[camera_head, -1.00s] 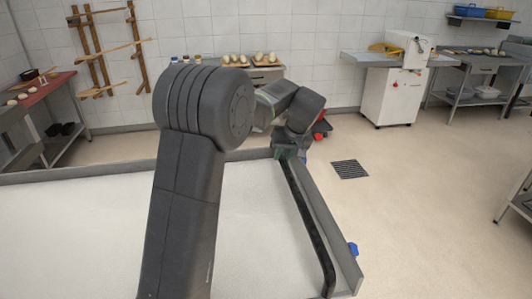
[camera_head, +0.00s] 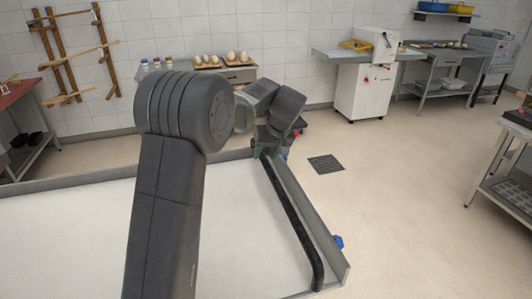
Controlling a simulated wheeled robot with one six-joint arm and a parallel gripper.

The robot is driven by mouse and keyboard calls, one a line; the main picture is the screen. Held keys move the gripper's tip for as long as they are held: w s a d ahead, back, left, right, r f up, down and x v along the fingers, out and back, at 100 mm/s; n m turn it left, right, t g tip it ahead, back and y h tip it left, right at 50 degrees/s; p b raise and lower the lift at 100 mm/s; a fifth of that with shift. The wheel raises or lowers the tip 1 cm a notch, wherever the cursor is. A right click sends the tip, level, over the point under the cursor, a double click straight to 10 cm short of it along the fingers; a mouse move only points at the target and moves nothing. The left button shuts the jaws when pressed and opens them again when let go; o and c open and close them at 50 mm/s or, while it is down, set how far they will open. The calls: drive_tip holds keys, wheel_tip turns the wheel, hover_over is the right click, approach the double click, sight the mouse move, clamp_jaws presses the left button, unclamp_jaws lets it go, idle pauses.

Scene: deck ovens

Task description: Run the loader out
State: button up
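The loader (camera_head: 232,226) is a wide, pale flat bed with low grey side rails, filling the lower left of the head view. A black bar (camera_head: 292,222) runs along its right side, just inside the right rail (camera_head: 313,225), and bends at its near end. My gripper (camera_head: 266,151) is at the far end of this bar, by the loader's far right corner. The fingers are small and dark there, so I cannot tell whether they are closed around the bar or only beside it. My arm hides part of the bed.
Open floor with a drain grate (camera_head: 326,164) lies to the right. A white machine (camera_head: 364,92) and a table (camera_head: 440,62) stand at the back. A metal shelf table (camera_head: 505,190) stands at the right edge.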

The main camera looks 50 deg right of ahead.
drive_tip(key=b+v, duration=0.1)
drive_tip(key=v, duration=1.3)
drive_tip(key=shift+b, duration=0.3)
drive_tip(key=shift+f, duration=0.1)
drive_tip(key=p+x, duration=0.1)
drive_tip(key=x, duration=1.2)
drive_tip(key=shift+w+a+f+p, duration=0.1)
drive_tip(key=shift+w+f+p, duration=0.15)
drive_tip(key=shift+f+p, duration=0.1)
drive_tip(key=shift+w+a+f, duration=0.15)
drive_tip(key=shift+w+a, duration=0.05)
drive_tip(key=shift+a, duration=0.1)
